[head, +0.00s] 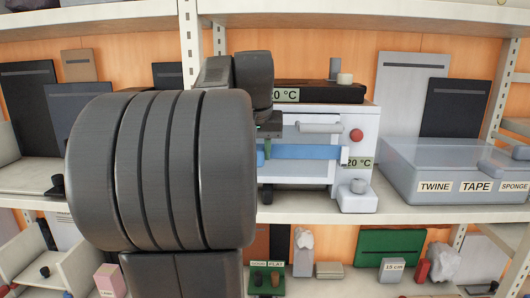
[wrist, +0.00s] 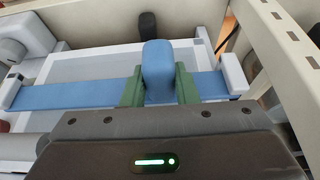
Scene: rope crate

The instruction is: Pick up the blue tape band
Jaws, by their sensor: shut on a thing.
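The blue tape band (head: 305,152) stretches level across the front of a white holder (head: 366,125) on the middle shelf. In the wrist view the band (wrist: 70,95) runs from side to side between two pale end posts. A raised, rounded blue part (wrist: 157,62) stands at its middle. My gripper (wrist: 159,85) has its green fingers on both sides of this blue part and is shut on it. In the head view my dark arm hides most of my gripper (head: 266,149) and the band's left end.
A clear box (head: 400,186) labelled TWINE, TAPE and SPONGE stands to the right on the same shelf. A small grey block with a knob (head: 357,197) sits before the holder. In the wrist view a pale shelf upright (wrist: 277,45) is close on the right.

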